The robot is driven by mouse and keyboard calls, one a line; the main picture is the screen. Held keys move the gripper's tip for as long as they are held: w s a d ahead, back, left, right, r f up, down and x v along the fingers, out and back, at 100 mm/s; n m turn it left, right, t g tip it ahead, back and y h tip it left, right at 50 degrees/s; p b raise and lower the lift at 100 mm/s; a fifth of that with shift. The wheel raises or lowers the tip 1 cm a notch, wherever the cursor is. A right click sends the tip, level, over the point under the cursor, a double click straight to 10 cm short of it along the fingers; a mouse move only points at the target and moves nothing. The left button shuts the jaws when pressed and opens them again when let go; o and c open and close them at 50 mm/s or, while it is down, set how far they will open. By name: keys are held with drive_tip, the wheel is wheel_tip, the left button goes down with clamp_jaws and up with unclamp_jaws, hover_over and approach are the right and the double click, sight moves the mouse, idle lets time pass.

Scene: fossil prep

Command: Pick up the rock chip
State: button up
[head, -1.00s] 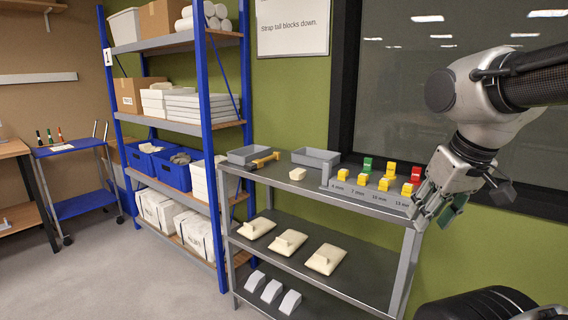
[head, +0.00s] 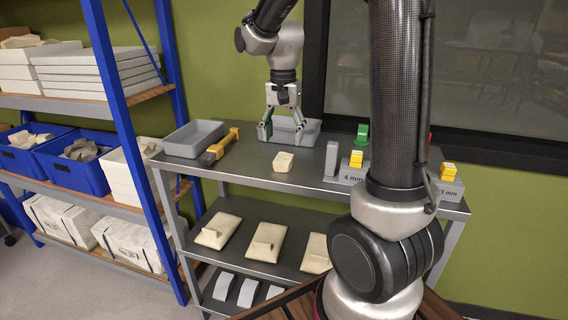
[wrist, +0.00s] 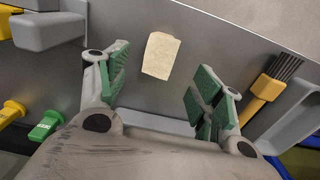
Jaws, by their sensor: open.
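The rock chip (head: 284,161) is a small cream block lying on the metal top shelf of the cart, in front of the right grey tray. It also shows in the wrist view (wrist: 161,55), ahead of the fingers and apart from them. My gripper (head: 283,130) points down above the right grey tray (head: 312,132), behind the chip. In the wrist view my gripper (wrist: 157,85) has its green-padded fingers spread wide with nothing between them.
A yellow-handled brush (head: 219,147) and a left grey tray (head: 193,138) stand left of the chip. A grey stand with yellow pieces (head: 356,158) and a green piece (head: 362,134) is to the right. Several cream blocks (head: 218,230) lie on lower shelves. My arm hides part of the cart.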

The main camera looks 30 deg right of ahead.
sight(284, 158)
wheel_tip(284, 158, down, 7)
drive_tip(key=shift+r, duration=0.2)
drive_tip(key=c, duration=1.2)
